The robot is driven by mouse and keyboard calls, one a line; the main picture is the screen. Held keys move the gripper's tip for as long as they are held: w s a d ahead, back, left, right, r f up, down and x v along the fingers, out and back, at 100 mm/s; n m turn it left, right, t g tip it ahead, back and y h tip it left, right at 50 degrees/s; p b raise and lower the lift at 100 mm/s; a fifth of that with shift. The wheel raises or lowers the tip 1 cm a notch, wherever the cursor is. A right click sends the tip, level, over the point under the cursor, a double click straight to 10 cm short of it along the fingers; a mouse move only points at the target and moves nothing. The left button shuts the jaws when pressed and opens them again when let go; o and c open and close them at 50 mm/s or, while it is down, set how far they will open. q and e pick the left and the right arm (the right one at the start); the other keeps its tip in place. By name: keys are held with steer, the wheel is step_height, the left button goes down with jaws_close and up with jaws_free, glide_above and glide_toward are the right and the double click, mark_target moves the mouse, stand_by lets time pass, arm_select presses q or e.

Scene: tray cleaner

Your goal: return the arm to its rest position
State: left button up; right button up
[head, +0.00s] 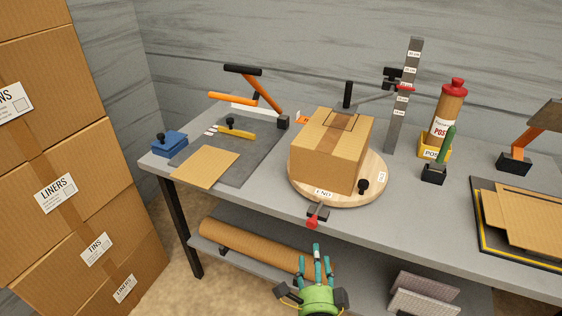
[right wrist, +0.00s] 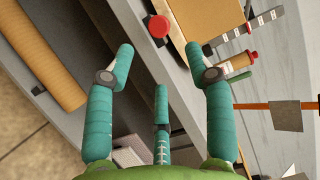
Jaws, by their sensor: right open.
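My right gripper (head: 316,270), green with teal fingers, is in front of the table's front edge in the head view, low over the lower shelf. In the right wrist view its fingers (right wrist: 162,70) are spread apart with nothing between them. A closed cardboard box (head: 330,150) sits on the round wooden turntable (head: 330,196) beyond the gripper. A red knob (head: 312,222) on the table's front edge lies just ahead of the fingertips, apart from them as far as I can tell; it also shows in the right wrist view (right wrist: 158,26). My left gripper is not in view.
The grey table (head: 420,215) holds a cutting board with a cardboard sheet (head: 206,167), a measuring post (head: 405,95), a tube labelled POST (head: 446,115) and a tray of flat cardboard (head: 525,220). A brown roll (head: 250,248) lies on the lower shelf. Stacked cartons (head: 60,170) stand left.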

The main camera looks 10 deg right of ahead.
steer(key=s+a+f+n+g+y, duration=0.15)
steer(key=s+f+n, duration=0.3)
steer(key=f, duration=0.45)
steer(key=s+a+f+n+g+y, duration=0.1)
steer(key=s+f+n+g+y, duration=0.3)
steer(key=f, duration=0.6)
steer(key=s+a+f+n+g+y, duration=0.1)
steer(key=s+a+f+n+g, duration=0.1)
steer(key=s+f+n, duration=0.5)
steer(key=s+d+f+n+g+h, duration=0.1)
steer(key=s+d+f+n+g, duration=0.2)
steer(key=s+f, duration=0.5)
steer(key=s+d+f+n+g+h, duration=0.1)
steer(key=s+d+f+n+g, duration=0.3)
steer(key=s, duration=1.1)
steer(key=d+f+g, duration=0.2)
steer(key=d+f, duration=0.2)
steer(key=f, duration=0.1)
steer(key=shift+s+d+h, duration=0.15)
steer(key=shift+s+h, duration=0.2)
